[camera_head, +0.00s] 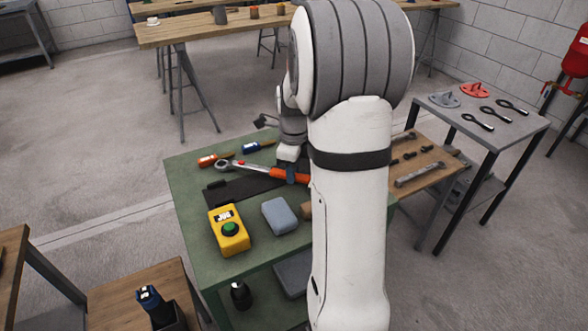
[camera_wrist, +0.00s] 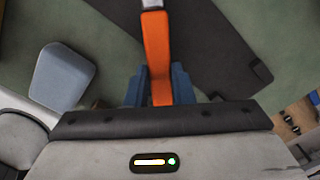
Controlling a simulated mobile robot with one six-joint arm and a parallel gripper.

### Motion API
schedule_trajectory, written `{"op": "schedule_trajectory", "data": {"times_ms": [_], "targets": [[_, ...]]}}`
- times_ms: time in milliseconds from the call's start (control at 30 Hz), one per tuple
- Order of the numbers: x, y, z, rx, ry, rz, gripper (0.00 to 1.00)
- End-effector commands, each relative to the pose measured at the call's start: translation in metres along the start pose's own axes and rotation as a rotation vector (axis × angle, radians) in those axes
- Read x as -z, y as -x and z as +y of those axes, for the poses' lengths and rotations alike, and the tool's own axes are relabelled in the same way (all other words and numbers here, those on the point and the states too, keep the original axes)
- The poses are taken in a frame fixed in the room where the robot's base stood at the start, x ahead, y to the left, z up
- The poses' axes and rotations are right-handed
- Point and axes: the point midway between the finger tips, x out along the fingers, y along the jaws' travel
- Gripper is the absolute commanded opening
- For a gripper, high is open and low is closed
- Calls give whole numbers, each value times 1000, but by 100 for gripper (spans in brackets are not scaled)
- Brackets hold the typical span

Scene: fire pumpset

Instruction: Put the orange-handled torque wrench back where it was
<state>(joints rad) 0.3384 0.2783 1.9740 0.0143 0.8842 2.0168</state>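The orange-handled torque wrench (camera_head: 259,170) stretches over the green table, its ratchet head to the left and its orange grip to the right. In the wrist view its orange handle (camera_wrist: 157,58) runs down between the two blue fingers. My gripper (camera_wrist: 158,88) appears shut on this handle, with a finger against each side. In the head view my gripper (camera_head: 291,173) is at the handle, partly hidden by my arm. A dark mat (camera_head: 228,193) lies below the wrench; it also shows in the wrist view (camera_wrist: 215,50). I cannot tell the wrench's height above it.
The green table (camera_head: 187,205) also carries a yellow box with a green button (camera_head: 229,230), a grey-blue block (camera_head: 279,215), an orange-handled tool (camera_head: 215,159) and a blue-handled tool (camera_head: 257,147). A wooden surface with wrenches (camera_head: 425,170) lies at right. My arm hides the table's right part.

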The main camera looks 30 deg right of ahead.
Motion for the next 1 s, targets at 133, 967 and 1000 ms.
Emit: {"op": "schedule_trajectory", "data": {"times_ms": [133,967,1000], "targets": [[0,0,0,0,1,0,33],[-1,80,0,4,2,-2,43],[-1,88,0,4,2,-2,43]]}}
